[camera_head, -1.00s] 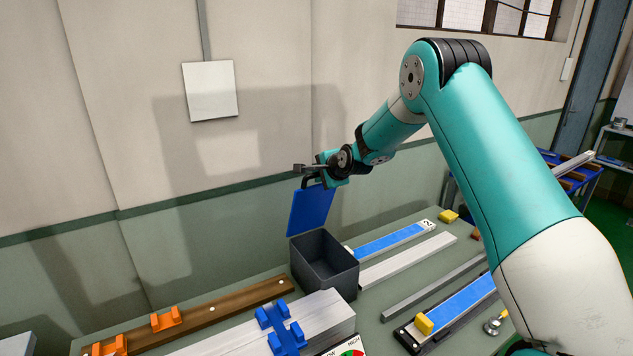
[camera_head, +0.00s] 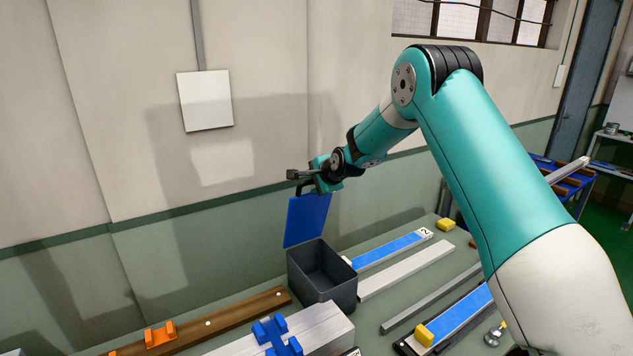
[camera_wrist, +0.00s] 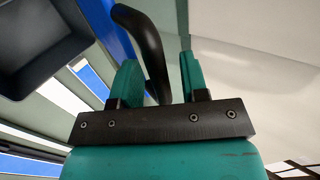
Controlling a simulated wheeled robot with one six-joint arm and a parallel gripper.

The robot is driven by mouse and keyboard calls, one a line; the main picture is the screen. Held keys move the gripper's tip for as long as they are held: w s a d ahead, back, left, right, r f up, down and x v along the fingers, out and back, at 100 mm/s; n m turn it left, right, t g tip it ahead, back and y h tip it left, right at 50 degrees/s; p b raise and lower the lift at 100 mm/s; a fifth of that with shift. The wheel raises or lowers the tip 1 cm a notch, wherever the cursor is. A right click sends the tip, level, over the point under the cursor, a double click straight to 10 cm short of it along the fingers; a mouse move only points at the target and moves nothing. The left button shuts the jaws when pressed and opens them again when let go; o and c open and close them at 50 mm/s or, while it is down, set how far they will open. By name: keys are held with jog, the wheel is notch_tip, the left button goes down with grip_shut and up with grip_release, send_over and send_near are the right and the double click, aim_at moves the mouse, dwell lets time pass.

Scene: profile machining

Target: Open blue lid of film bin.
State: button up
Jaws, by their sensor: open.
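The film bin (camera_head: 325,291) is a dark grey open box on the bench, and its inside shows empty. Its blue lid (camera_head: 306,220) stands raised, near upright, at the bin's back left edge. A black handle (camera_wrist: 143,45) curves from the lid's top edge and also shows in the head view (camera_head: 306,187). My gripper (camera_head: 306,174) is at the top of the lid, by the handle. In the wrist view its two teal fingers (camera_wrist: 158,75) are apart, with the handle passing between them. I cannot tell whether a finger touches the handle.
Wooden and pale profiles with orange clamps (camera_head: 160,334) and blue clamps (camera_head: 276,336) lie in front left of the bin. Blue-topped strips (camera_head: 390,249) and grey bars lie to its right. The wall (camera_head: 240,235) stands close behind the lid.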

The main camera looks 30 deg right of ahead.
jog(key=b+v, duration=0.6)
jog(key=v, duration=1.1)
jog(key=shift+s+b, duration=0.2)
jog(key=shift+b, duration=0.1)
jog(key=shift+r, duration=0.1)
jog(key=s+a+f+n+g+y+b, duration=0.1)
jog(key=s+a+f+n+g+y, duration=0.1)
jog(key=s+a+n, duration=0.5)
jog(key=s+a+f+n+g+y+b, duration=0.1)
jog(key=s+a+f+n+g, duration=0.2)
jog(key=s+a, duration=0.55)
jog(key=s+a+f+n+g, duration=0.1)
jog(key=s+a+n+g, duration=0.1)
jog(key=s+n, duration=0.2)
jog(key=s+a+f+n+g+b, duration=0.1)
jog(key=s+a+f+n+g, duration=0.1)
jog(key=s+n, duration=0.3)
jog(key=s+a+f+n+g, duration=0.1)
jog(key=s+a+n, duration=0.2)
jog(key=s, duration=0.7)
jog(key=shift+a+f+n+g+b, duration=0.3)
jog(key=shift+f+n+g, duration=0.1)
jog(key=shift+n, duration=0.7)
